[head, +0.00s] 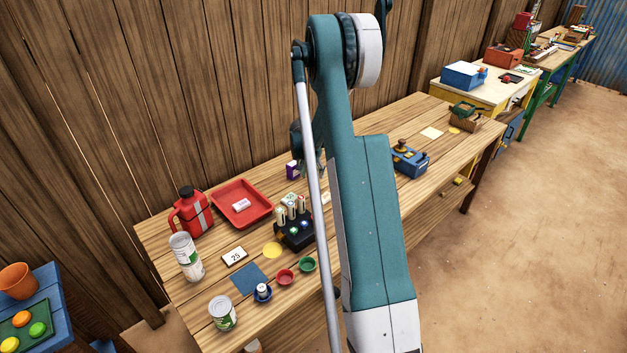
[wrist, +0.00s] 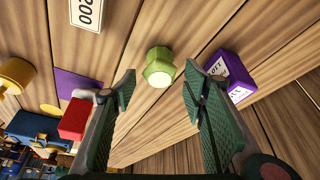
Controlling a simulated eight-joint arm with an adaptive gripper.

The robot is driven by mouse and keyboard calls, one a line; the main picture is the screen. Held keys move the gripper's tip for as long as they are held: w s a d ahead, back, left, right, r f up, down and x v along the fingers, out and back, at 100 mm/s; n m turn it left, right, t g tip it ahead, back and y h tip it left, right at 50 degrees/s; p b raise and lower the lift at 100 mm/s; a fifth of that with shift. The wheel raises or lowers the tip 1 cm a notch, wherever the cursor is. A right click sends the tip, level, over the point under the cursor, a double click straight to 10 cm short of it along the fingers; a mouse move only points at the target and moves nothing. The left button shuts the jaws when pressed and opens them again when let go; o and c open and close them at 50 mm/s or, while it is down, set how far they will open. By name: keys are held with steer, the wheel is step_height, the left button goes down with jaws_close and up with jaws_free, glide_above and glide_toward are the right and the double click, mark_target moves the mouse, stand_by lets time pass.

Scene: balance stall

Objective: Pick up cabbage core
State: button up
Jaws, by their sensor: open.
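A small green faceted piece with a pale end, which looks like the cabbage core (wrist: 160,68), lies on the wooden table in the wrist view. My gripper (wrist: 159,84) is open, with its two green ridged fingers spread to either side. The core shows beyond and between the fingertips, with nothing held.
A purple box (wrist: 232,76) stands close by the right finger. A red block (wrist: 75,118) and a purple square (wrist: 76,85) are left of the left finger. A card marked 200 (wrist: 87,12) lies at upper left. A red tray (head: 243,204) is farther left along the table.

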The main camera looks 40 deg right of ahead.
steer(key=shift+x, duration=1.25)
steer(key=c, duration=1)
